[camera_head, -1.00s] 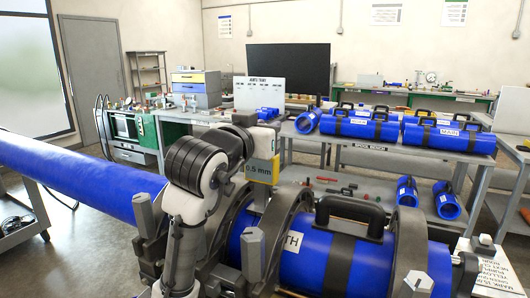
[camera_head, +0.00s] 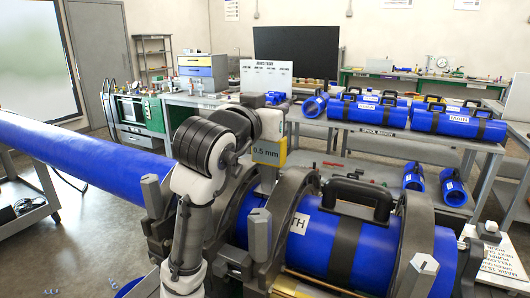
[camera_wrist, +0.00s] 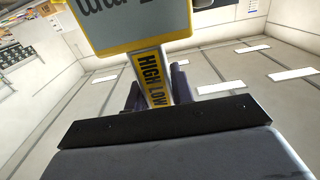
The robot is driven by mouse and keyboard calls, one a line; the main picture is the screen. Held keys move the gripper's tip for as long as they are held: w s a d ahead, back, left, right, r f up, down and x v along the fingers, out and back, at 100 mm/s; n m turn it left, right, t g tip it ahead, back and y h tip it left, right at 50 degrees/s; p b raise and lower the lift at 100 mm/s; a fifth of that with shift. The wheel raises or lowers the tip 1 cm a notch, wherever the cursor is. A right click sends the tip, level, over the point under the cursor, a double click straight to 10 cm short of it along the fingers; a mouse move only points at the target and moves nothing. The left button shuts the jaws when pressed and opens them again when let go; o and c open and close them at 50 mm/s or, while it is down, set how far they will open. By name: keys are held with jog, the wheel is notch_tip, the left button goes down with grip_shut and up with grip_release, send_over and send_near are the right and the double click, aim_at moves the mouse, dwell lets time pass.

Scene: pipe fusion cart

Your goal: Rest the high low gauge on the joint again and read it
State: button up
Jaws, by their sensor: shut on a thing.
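The high low gauge (camera_head: 268,152) has a grey and yellow display that reads 0.5 mm in the head view. It stands upright above the clamped pipes, its narrow stem running down between the clamp rings. The wrist view shows its yellow stem (camera_wrist: 152,78) lettered HIGH LOW, with the display partly cut off above. My gripper (camera_wrist: 155,92) is shut on the gauge's stem. The joint itself is hidden behind my arm and the clamps, so I cannot tell whether the gauge's foot touches it. The blue spool (camera_head: 377,252) lies right of the joint, the long blue pipe (camera_head: 75,150) left.
Dark clamp rings (camera_head: 296,203) with grey upright blocks crowd around the gauge. A black-handled carrier (camera_head: 357,196) sits on the spool. The spool bench (camera_head: 400,142) behind holds several blue spools. A white sign (camera_head: 482,250) stands at the lower right.

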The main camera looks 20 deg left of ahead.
jog(key=shift+w, duration=0.1)
notch_tip(320, 180, up, 7)
jog(key=p, duration=0.5)
jog(key=shift+p, duration=0.4)
